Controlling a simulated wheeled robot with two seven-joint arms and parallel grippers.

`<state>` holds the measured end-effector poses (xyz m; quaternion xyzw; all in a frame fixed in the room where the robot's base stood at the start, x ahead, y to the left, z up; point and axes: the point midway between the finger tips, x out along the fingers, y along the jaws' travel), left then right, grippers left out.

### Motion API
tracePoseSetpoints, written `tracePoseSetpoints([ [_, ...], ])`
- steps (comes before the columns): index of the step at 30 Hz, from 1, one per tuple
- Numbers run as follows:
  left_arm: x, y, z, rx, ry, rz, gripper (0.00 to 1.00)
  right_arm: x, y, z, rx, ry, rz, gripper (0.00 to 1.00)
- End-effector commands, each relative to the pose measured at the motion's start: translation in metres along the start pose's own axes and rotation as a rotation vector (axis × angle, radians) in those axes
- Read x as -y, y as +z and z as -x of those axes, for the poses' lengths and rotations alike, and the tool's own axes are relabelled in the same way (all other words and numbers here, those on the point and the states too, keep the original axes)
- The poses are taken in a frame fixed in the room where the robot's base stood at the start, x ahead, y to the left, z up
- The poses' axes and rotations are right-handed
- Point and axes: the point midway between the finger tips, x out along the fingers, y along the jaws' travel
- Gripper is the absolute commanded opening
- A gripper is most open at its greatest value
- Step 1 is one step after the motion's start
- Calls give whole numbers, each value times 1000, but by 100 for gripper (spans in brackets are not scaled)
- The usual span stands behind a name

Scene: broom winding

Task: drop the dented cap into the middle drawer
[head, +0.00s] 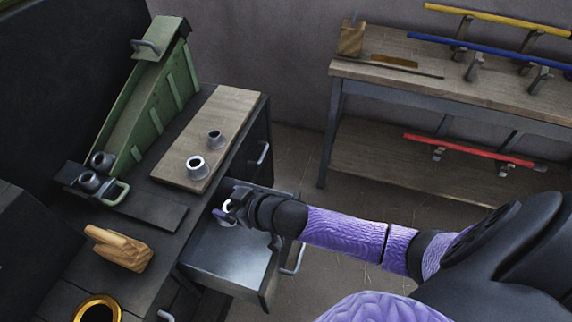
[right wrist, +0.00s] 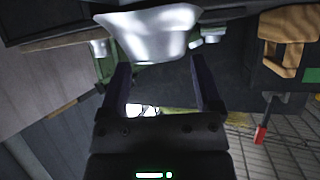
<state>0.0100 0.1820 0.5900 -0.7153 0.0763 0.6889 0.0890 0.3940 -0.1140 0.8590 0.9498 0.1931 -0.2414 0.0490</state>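My right gripper (head: 232,207) is over the open middle drawer (head: 228,262), near its back end. It is shut on a grey metal cap (head: 228,208). In the right wrist view the cap (right wrist: 148,32) shows large at the fingertips, its narrow part between them and its wide rim beyond. I cannot make out a dent on it. The drawer's visible floor is bare, and the gripper hides its back part. My left gripper is not in view.
Two caps (head: 195,167) stand on a wooden board; two more (head: 90,181) sit at the foot of the green chute (head: 150,105). A wooden block (head: 120,249) and gold-rimmed ring (head: 97,308) are at the left. Another bench (head: 470,90) stands at the back right.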

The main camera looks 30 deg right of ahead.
Motion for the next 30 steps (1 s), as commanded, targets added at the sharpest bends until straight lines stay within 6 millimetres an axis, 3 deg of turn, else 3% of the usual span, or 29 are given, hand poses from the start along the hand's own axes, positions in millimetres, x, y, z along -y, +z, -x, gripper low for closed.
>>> tracePoseSetpoints([
  [2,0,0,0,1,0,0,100,0,0,0,0,0,0,100],
  [10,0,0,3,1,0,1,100,0,-1,5,0,0,0,100],
  [21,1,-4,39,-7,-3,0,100,0,-2,88,2,0,0,100],
  [30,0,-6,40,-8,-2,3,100,0,0,100,0,0,0,100],
])
